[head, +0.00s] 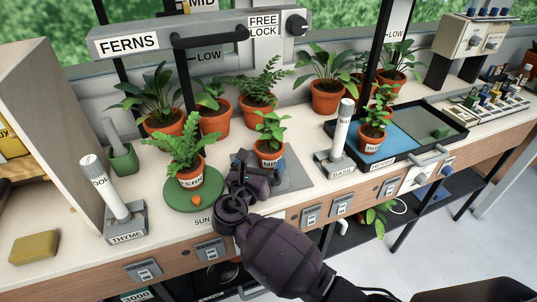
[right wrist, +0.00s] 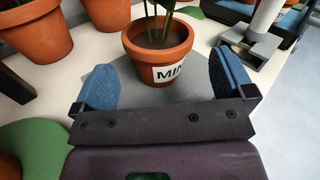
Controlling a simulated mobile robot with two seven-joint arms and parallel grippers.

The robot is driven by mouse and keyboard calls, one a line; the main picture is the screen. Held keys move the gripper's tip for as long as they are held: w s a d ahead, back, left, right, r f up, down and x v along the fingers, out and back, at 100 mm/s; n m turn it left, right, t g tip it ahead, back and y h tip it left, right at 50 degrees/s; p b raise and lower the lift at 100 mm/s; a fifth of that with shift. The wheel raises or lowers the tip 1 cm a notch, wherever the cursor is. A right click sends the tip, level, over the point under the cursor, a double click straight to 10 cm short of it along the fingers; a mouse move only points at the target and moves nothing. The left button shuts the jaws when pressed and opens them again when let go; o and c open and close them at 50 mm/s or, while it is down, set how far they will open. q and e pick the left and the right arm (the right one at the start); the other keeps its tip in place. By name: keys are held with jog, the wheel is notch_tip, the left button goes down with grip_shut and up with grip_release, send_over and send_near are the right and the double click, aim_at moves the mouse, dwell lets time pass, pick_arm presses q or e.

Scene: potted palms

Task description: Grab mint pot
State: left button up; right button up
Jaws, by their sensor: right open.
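The mint pot (head: 268,158) is a small terracotta pot with a leafy green plant and a white label. It stands upright on a grey mat (head: 298,172) on the bench. In the right wrist view the mint pot (right wrist: 162,60) is straight ahead, with its label partly showing "MIN". My right gripper (head: 262,168) is at the front left of the pot in the head view. In the right wrist view its blue finger pads (right wrist: 166,88) are wide apart, with the pot ahead of and between them, not gripped. My left gripper is not in view.
A fern pot (head: 190,177) stands on a green round mat (head: 192,202) just left of my right gripper. A labelled white post on a grey base (head: 336,163) stands to the right, beside a black tray (head: 438,152). More potted plants (head: 258,112) stand behind.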

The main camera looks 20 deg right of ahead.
aim_at(264, 158)
jog(key=shift+w+d, duration=0.35)
jog(key=shift+w, duration=0.05)
jog(key=b+x, duration=0.1)
jog(key=x, duration=0.2)
jog(key=shift+w+d, duration=0.1)
jog(key=shift+w, duration=0.05)
jog(key=shift+w+d+r, duration=0.1)
jog(key=shift+w+d, duration=0.1)
jog(key=shift+w, duration=0.05)
jog(key=shift+r, duration=0.15)
jog(key=shift+c, duration=0.5)
jog(key=c, duration=0.7)
jog(key=shift+c, duration=0.2)
